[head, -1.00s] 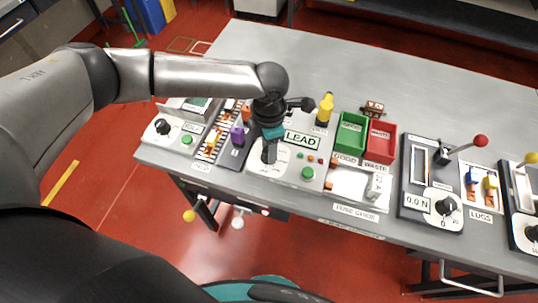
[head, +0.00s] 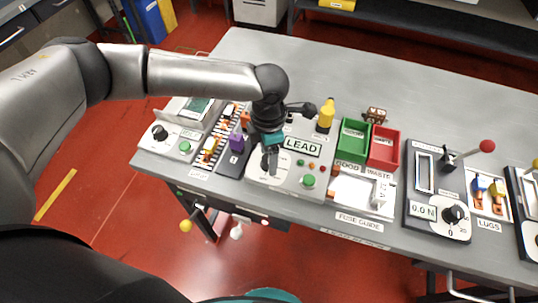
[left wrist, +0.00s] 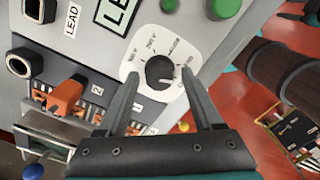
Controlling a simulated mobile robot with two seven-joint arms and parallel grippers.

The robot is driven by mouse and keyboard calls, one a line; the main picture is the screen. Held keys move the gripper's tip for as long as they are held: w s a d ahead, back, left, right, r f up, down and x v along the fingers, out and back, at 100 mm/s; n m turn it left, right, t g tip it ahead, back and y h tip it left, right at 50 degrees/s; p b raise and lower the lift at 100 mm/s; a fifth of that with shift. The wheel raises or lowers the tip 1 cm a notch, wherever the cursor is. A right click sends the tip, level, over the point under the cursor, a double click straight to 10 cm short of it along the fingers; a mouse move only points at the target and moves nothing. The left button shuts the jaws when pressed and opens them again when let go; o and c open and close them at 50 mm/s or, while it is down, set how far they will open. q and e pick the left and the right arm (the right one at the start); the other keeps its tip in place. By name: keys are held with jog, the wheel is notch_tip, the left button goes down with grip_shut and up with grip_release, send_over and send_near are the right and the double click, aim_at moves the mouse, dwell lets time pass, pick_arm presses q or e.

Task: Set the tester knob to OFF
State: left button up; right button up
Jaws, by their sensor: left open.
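The tester (head: 303,160) stands near the front edge of the grey table, with a screen reading LEAD and coloured buttons. Its black knob (left wrist: 160,73) sits on a white round dial (left wrist: 172,45) in the left wrist view, where the dial labels are too small to read surely. In the head view the knob is hidden by my left gripper (head: 270,163), which is over the dial. In the left wrist view the gripper (left wrist: 160,95) is open, its two fingers pointing at the knob, one on each side of it. I cannot tell whether they touch it. My right gripper is not in view.
Green (head: 352,140) and red (head: 384,147) bins stand right of the tester. A yellow bottle-like thing (head: 325,116) stands behind it. A purple piece (head: 237,140) and a terminal strip are on the left. A gauge unit with a red-ball lever (head: 487,146) is further right. The table's back is clear.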

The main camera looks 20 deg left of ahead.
pick_arm(q)
jog(key=shift+r+p, duration=1.8)
jog(key=shift+r, duration=0.05)
jog(key=shift+f, duration=0.1)
jog(key=n+p, duration=0.3)
jog(key=shift+r+n, duration=0.25)
jog(key=shift+n, duration=0.15)
jog(key=shift+n+p, duration=0.5)
jog(key=shift+p, duration=0.05)
jog(key=shift+f+n, duration=0.2)
jog(key=shift+n, duration=0.3)
jog(key=shift+f+b, duration=1)
jog(key=shift+f, duration=0.85)
